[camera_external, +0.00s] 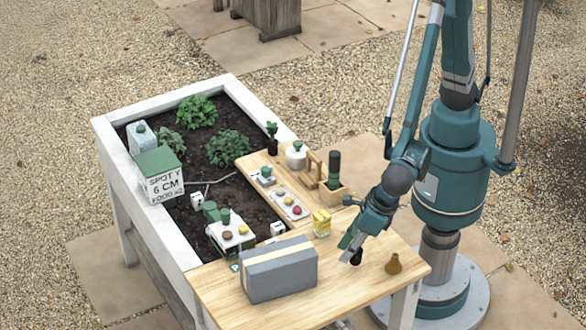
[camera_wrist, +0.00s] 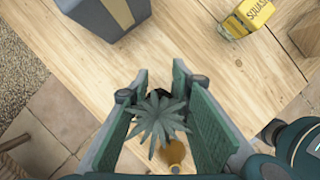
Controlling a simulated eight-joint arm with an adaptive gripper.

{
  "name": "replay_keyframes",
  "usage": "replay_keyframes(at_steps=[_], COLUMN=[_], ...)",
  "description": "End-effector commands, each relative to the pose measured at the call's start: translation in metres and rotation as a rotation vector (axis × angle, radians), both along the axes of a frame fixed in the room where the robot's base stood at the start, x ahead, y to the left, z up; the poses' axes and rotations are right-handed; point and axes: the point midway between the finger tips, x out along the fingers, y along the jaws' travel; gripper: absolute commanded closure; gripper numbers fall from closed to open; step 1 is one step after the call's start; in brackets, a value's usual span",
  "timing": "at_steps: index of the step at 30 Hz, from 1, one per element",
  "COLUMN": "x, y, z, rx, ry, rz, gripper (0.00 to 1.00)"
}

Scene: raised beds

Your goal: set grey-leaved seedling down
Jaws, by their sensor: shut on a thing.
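The grey-leaved seedling (camera_wrist: 158,120) shows from above in the wrist view, its leaves spread between the two finger pads. My gripper (camera_wrist: 160,112) is shut on it; the leaves hide its pot and the contact in that view. In the external view my gripper (camera_external: 352,246) points down over the front right of the wooden table (camera_external: 345,285). A small dark pot (camera_external: 356,258) shows just below the fingers, at or very near the tabletop. I cannot tell whether it touches the wood.
A small brown vessel (camera_external: 394,264) stands just right of my gripper. A yellow packet (camera_external: 321,223) and a grey box (camera_external: 278,270) stand to the left. A wooden caddy (camera_external: 334,193) is farther back. Bare tabletop lies in front, and the planted bed (camera_external: 200,140) is beyond.

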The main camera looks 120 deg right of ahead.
Motion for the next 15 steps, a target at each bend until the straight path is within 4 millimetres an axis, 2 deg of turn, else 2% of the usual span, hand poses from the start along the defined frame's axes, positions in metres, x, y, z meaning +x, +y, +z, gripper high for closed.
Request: replay_keyframes(at_steps=[7,15], x=[0.0,0.0], y=[0.0,0.0], z=[-0.025,-0.029], rx=[0.0,0.0], ry=[0.0,0.0], rz=[0.0,0.0], gripper=[0.86,0.86])
